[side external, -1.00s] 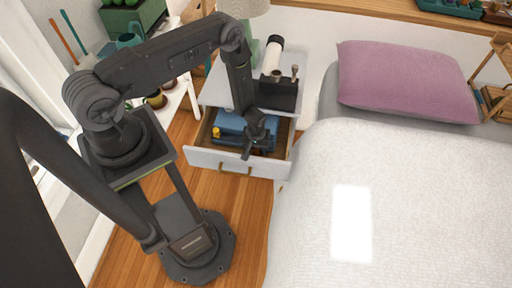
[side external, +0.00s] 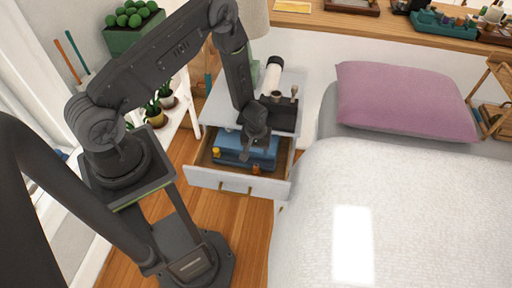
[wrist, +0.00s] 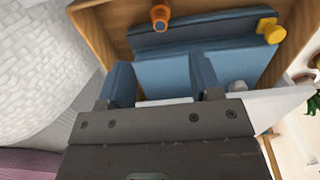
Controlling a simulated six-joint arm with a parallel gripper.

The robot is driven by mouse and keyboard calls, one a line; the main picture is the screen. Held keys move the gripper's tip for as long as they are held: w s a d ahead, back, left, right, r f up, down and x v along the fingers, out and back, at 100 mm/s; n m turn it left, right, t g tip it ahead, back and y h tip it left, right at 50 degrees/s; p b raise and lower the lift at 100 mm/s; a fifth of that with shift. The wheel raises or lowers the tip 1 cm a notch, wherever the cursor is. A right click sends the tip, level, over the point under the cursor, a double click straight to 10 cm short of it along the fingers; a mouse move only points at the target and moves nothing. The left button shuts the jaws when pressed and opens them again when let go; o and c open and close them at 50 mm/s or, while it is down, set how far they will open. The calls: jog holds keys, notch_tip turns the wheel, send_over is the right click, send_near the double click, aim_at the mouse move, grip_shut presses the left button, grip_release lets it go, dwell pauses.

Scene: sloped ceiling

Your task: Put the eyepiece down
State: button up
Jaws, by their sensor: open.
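A small orange cylinder (side external: 255,168), which looks like an eyepiece, is inside the open drawer (side external: 235,184) near its front, by the edge of a blue case (side external: 230,143). It also shows in the wrist view (wrist: 160,17); I cannot tell if it touches the case. A yellow knob-like piece (side external: 216,152) is at the case's left end, and it shows in the wrist view (wrist: 272,30). My gripper (wrist: 163,85) is over the case, its two fingers apart with nothing between them. It hides part of the case in the side view (side external: 257,145).
A white telescope tube (side external: 273,74) and a dark box (side external: 278,113) stand on the nightstand behind the drawer. The bed (side external: 420,220) is close on the right. A plant shelf (side external: 178,118) is at the left. Wooden floor lies in front.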

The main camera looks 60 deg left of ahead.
jog(key=d+r+m+t, duration=0.3)
jog(key=r+m, duration=0.1)
jog(key=r, duration=2.6)
jog(key=s+d+r+m+t, duration=0.1)
jog(key=s+d+r+m, duration=0.1)
jog(key=s+r, duration=0.5)
jog(key=s+d+r+m+t, duration=0.1)
jog(key=s+d+r+m, duration=0.1)
jog(key=s+r, duration=0.6)
jog(key=s+m, duration=0.1)
jog(key=s, duration=0.1)
jog(key=shift+s+d+r+t, duration=0.25)
jog(key=shift+s+r+t, duration=0.05)
jog(key=shift+s, duration=0.05)
